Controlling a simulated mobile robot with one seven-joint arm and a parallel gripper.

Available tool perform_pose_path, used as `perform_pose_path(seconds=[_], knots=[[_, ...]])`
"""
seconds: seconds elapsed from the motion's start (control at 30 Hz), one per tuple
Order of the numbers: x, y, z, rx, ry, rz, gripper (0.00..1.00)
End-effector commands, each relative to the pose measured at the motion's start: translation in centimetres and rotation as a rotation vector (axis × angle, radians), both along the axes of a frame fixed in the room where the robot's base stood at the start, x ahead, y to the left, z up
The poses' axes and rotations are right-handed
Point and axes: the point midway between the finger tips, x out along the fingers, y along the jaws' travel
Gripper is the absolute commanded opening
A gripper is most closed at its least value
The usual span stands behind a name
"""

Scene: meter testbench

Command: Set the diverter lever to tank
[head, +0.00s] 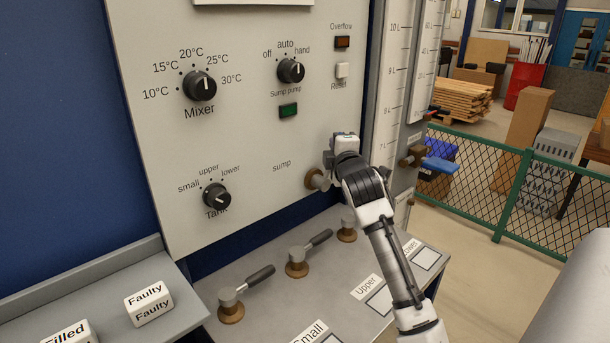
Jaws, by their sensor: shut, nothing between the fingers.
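The diverter's round brass-coloured hub (317,180) sticks out of the lower right of the grey panel, right of the printed word "sump" (282,166). I cannot make out its lever handle or which way it points, and no "tank" label for it shows, as my arm covers the area to its right. My gripper (338,162) is shut and empty, close to the panel just right of and above the hub. Its fingertips are mostly hidden behind my wrist, so I cannot tell whether they touch the lever.
The panel also carries a Mixer knob (199,86), a sump pump knob (291,70) and a Tank knob (216,196). Below, valves with dark handles (319,238) stand on a grey shelf.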

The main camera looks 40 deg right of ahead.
Motion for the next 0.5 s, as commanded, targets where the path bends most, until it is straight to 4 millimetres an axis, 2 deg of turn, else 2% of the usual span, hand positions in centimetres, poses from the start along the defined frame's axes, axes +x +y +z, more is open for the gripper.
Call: perform_pose_path(seconds=[0.5], knots=[[0.05,-1.16,-0.17,-0.003,-0.001,-0.002,0.0]])
